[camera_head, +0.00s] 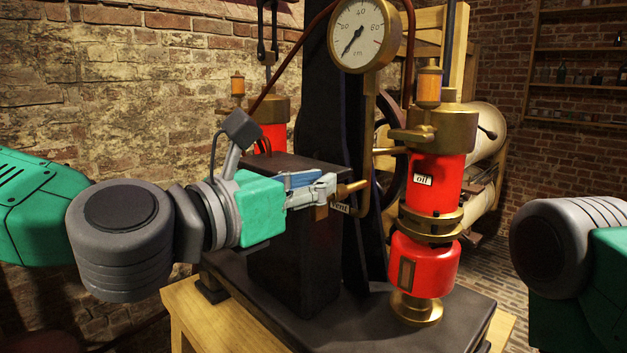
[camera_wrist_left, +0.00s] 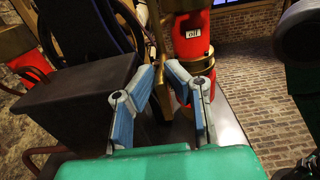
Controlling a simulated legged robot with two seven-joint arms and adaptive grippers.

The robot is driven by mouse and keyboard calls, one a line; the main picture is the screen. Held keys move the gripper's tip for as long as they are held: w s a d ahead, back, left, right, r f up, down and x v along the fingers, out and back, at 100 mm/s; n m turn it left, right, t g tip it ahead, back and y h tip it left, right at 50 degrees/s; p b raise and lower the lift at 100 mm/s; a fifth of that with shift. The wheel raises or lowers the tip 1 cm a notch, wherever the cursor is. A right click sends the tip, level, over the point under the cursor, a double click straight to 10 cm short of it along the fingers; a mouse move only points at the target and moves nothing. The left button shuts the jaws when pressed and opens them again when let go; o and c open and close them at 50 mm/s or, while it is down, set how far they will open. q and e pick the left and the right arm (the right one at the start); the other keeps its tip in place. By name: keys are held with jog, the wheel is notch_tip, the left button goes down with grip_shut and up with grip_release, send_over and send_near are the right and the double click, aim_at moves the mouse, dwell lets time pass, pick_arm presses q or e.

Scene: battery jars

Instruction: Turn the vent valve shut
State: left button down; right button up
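The vent valve's brass handle (camera_head: 352,187) shows beside a small label (camera_head: 341,208) whose visible letters read "ent", at the foot of a brass pipe. My left gripper (camera_head: 334,184) is level with the handle, its fingertips at the handle's left end. In the left wrist view my left gripper (camera_wrist_left: 160,72) has its blue-padded fingers leaning inward with a narrow gap at the tips. I cannot tell whether the handle is gripped in that gap. The fingers hide part of the valve. My right arm (camera_head: 570,255) shows at the right edge, but its gripper is out of view.
A red and brass jar labelled "oil" (camera_head: 433,190) stands right of the valve. A dark box (camera_head: 290,255) stands below my left gripper on a dark base (camera_head: 375,325). A round gauge (camera_head: 360,34) hangs above. A second red jar (camera_head: 272,135) is behind.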

pick_arm(q)
jog(key=shift+w+d, duration=0.2)
jog(key=shift+w, duration=0.15)
jog(key=shift+s+m, duration=0.1)
jog(key=shift+m, duration=0.2)
jog(key=m, duration=0.4)
jog(key=s+d+f+m, duration=0.1)
jog(key=m, duration=0.7)
jog(key=shift+s+d+f+m+b, duration=0.3)
jog(key=shift+d+f+m, duration=0.05)
jog(key=shift+f+m, duration=0.05)
jog(key=shift+s+f+m, duration=0.1)
jog(key=shift+f+m, duration=0.2)
jog(key=shift+m, duration=0.8)
jog(key=shift+f+m, duration=0.25)
jog(key=shift+m, duration=0.85)
jog(key=shift+d+f, duration=0.1)
